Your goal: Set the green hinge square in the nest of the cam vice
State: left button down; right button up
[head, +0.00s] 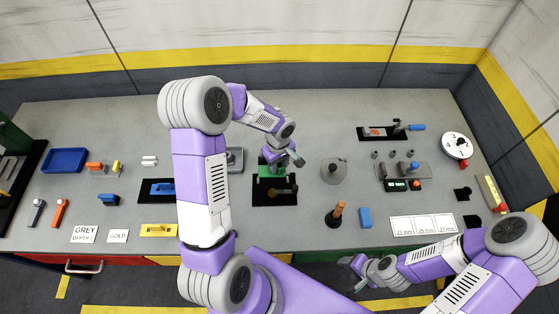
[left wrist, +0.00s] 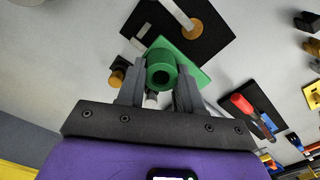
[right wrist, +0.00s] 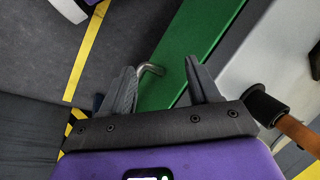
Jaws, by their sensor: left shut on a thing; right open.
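The green hinge (left wrist: 188,64) has a flat plate and a round hollow barrel. In the left wrist view it sits between the fingers of my left gripper (left wrist: 158,82), which is shut on it. In the head view the green part (head: 268,171) shows at the black base of the cam vice (head: 284,201), with my left gripper (head: 278,160) over it. The vice also shows in the left wrist view as a black plate (left wrist: 155,22) with a grey lever and brown knob. I cannot tell whether the hinge touches it. My right gripper (head: 352,262) is open and empty by the front edge.
A round grey stand (head: 334,171) is right of the vice, and a dark holder with a wooden handle (head: 336,213) is nearer the front. A blue block (head: 365,217) lies beside it. A grey fixture (head: 235,160) is left of the vice. The right wrist view shows a green drawer front (right wrist: 190,40).

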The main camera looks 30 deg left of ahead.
pick_arm(q)
notch_tip(320, 180, down, 4)
jog(key=shift+w+r+b, duration=0.1)
jog(key=shift+b, duration=0.9)
notch_tip(320, 180, down, 4)
jog(key=b, duration=0.3)
jog(key=shift+r+b, duration=0.25)
jog(key=shift+b, duration=0.15)
jog(key=shift+f+b, duration=0.35)
jog(key=shift+b, duration=0.15)
jog(key=c, duration=0.7)
grip_release()
jog(key=shift+o, duration=0.2)
notch_tip(320, 180, up, 8)
jog(key=shift+f+p, duration=0.15)
jog(key=shift+p, duration=0.25)
